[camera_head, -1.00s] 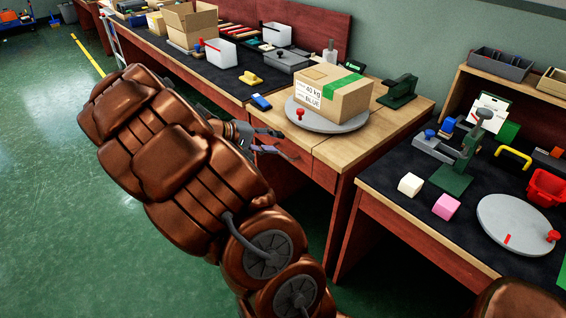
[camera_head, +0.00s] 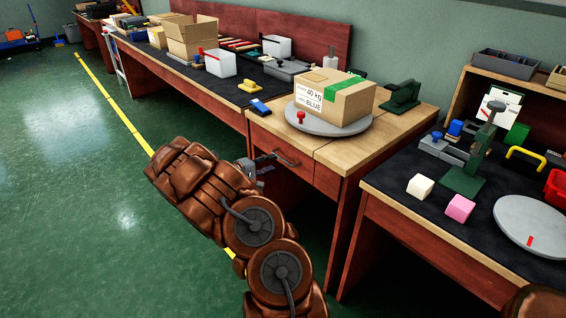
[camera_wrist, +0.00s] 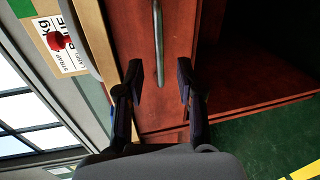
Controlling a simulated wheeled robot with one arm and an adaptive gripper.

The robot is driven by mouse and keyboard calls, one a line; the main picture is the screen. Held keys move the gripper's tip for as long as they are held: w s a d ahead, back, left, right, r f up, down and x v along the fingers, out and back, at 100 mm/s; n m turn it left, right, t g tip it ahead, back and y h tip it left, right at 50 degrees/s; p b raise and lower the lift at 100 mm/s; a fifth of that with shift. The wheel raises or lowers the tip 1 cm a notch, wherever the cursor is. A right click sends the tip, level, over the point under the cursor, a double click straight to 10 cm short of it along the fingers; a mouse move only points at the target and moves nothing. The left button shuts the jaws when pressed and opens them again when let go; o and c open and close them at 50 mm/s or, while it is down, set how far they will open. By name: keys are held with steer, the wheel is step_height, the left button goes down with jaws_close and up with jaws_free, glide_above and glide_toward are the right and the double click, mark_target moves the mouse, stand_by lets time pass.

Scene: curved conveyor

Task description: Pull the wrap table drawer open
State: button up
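The wrap table (camera_head: 405,125) has a light wooden top and a red drawer front (camera_head: 272,147), which looks flush with the table. A grey bar handle (camera_head: 287,158) is on the drawer front. In the wrist view the handle (camera_wrist: 158,40) runs down the picture and its near end lies between my fingertips. My gripper (camera_wrist: 160,72) is open, one finger on each side of the handle, with gaps visible on both sides. In the head view my gripper (camera_head: 264,162) is at the left end of the handle, partly hidden by my arm.
A grey turntable (camera_head: 350,128) carrying a labelled carton (camera_head: 345,104) stands on the wrap table, with a red knob (camera_head: 301,117) at its edge. A blue item (camera_head: 259,106) lies on the adjoining bench. Another bench (camera_head: 400,212) stands at right. Green floor is clear at left.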

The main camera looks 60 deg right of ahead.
mark_target(282, 160)
steer(key=x, duration=0.6)
steer(key=shift+s+d, duration=0.15)
steer(key=shift+d, duration=0.1)
jaws_close()
stand_by(0.5)
